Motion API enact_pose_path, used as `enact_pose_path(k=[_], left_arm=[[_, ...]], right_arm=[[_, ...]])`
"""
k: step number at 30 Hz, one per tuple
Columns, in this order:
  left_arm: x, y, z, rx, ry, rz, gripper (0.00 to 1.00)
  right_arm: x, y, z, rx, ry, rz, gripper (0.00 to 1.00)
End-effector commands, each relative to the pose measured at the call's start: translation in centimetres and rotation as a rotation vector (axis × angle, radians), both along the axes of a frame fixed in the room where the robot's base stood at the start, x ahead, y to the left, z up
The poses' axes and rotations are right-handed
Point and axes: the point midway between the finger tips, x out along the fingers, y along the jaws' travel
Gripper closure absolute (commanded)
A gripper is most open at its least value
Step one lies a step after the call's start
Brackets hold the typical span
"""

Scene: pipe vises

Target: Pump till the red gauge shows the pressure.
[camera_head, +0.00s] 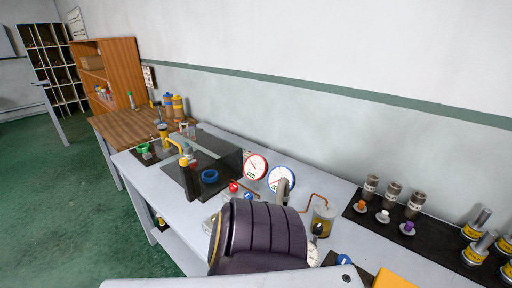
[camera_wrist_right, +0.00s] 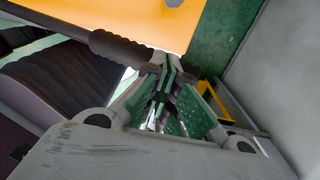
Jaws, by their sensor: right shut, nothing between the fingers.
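The red-rimmed gauge (camera_head: 256,167) stands upright at the back of the bench, left of the blue-rimmed gauge (camera_head: 282,179). Its needle is too small to read surely. A red knob (camera_head: 233,186) and a blue knob (camera_head: 248,196) sit in front of the gauges. In the right wrist view, my right gripper (camera_wrist_right: 160,108) has its green-padded fingers together with nothing between them. A dark ribbed handle (camera_wrist_right: 120,46) lies just beyond the fingertips; I cannot tell whether they touch it. My dark arm hides much of the bench front. My left gripper is not in view.
A clear cylinder (camera_head: 323,220) with copper pipe stands right of the gauges. A dark mat (camera_head: 360,215) holds several metal cylinders and coloured knobs. A vise-like yellow device and blue ring (camera_head: 209,176) are at left. An orange panel (camera_head: 392,280) is near the front.

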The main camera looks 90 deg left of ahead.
Motion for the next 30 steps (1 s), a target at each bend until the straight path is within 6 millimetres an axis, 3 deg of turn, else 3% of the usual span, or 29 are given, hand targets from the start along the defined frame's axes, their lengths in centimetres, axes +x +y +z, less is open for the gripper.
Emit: enact_pose_path(k=[15, 30], left_arm=[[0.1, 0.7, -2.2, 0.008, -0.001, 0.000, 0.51], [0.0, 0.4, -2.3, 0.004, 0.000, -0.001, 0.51]], right_arm=[[0.5, -0.5, -3.0, 0.000, 0.001, 0.001, 1.00], [0.5, -0.6, -3.2, -0.001, 0.002, 0.001, 1.00]])
